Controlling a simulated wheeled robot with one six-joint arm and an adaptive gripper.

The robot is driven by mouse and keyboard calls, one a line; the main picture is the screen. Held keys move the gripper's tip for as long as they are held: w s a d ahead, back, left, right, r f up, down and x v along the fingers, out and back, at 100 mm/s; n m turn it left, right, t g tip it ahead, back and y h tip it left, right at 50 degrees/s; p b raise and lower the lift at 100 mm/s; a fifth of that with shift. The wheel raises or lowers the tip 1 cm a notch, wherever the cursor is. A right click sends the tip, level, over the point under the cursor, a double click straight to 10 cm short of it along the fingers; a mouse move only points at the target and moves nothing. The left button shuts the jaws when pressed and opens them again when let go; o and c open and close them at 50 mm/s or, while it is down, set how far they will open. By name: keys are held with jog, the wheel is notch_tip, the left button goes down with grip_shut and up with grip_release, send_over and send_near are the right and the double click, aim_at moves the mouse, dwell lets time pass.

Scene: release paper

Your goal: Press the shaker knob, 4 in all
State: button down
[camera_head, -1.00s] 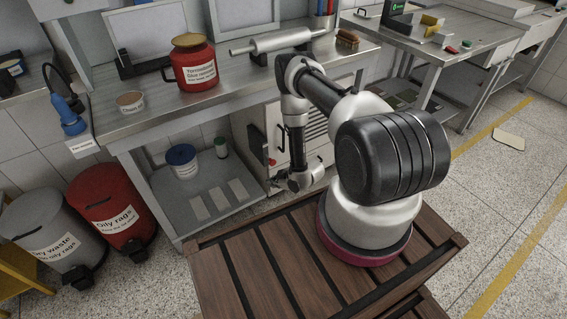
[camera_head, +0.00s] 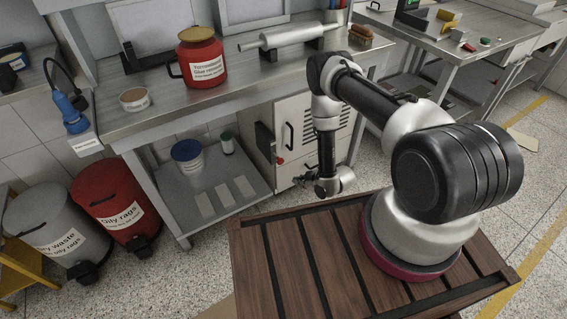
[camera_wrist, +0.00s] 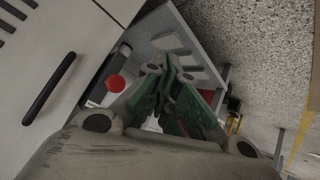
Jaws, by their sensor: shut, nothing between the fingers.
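The light grey shaker cabinet (camera_head: 296,118) stands under the workbench, with a black handle and a round red knob (camera_head: 280,160) low on its front left. The red knob also shows in the wrist view (camera_wrist: 115,84), left of the fingers and apart from them in the picture. My gripper (camera_head: 302,180) hangs low in front of the cabinet, right of and a little below the knob in the head view. In the wrist view its green-padded fingers (camera_wrist: 168,72) are together with nothing between them. My wrist partly hides the cabinet's lower front.
The workbench (camera_head: 240,84) above carries a red canister (camera_head: 202,60), a small tub (camera_head: 134,99) and a metal roller (camera_head: 290,36). A blue-rimmed bucket (camera_head: 187,157) stands on the low shelf left of the cabinet. Two waste bins (camera_head: 110,203) (camera_head: 58,228) stand at the left.

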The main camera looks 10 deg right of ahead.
jog(key=w+a, duration=0.2)
jog(key=w, duration=0.6)
jog(key=shift+w+a, duration=0.2)
jog(key=shift+a, duration=0.2)
dwell(1.2)
jog(key=shift+w+a, duration=0.15)
jog(key=shift+w, duration=0.25)
jog(key=shift+w+a, duration=0.25)
jog(key=shift+w, duration=0.5)
jog(key=shift+w+a, duration=0.25)
jog(key=shift+w, duration=0.5)
dwell(1.3)
jog(key=shift+s, duration=0.1)
jog(key=shift+s+d, duration=0.35)
jog(key=shift+s, duration=0.55)
jog(key=shift+s+d, duration=0.3)
jog(key=shift+s, duration=0.6)
jog(key=shift+s+d, duration=0.25)
jog(key=shift+s, duration=0.55)
jog(key=shift+s+d, duration=0.25)
jog(key=shift+s, duration=0.55)
jog(key=shift+s+d, duration=0.25)
jog(key=shift+s, duration=0.55)
